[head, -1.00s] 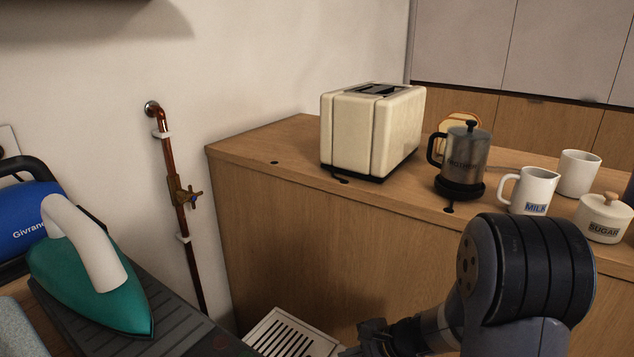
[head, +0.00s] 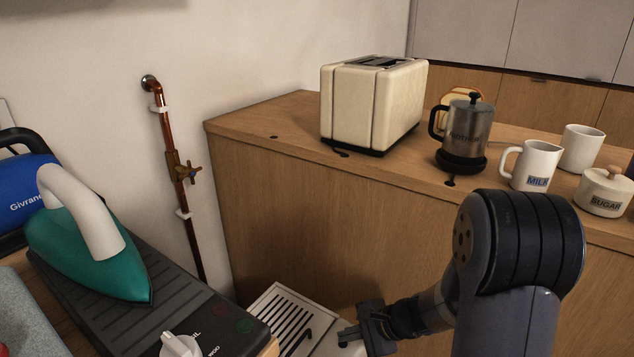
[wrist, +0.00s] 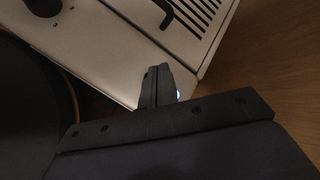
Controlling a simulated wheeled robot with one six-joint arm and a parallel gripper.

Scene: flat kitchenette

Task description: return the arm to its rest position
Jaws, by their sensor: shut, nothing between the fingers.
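My arm stands at the lower right of the head view, its large dark joint in front of the wooden counter. My gripper (head: 347,338) points left, low beside the counter front, near a pale metal appliance with a slotted top. In the wrist view my gripper (wrist: 158,84) shows its dark fingers together with nothing held. Beyond the fingertips lies the pale slotted appliance (wrist: 110,40); I cannot tell whether they touch it.
The wooden counter (head: 270,200) carries a cream toaster (head: 365,105), a French press (head: 467,132), a milk jug (head: 533,165) and a sugar pot (head: 604,190). A teal iron (head: 85,255) rests on a dark ribbed board at left. A copper pipe (head: 178,150) runs down the wall.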

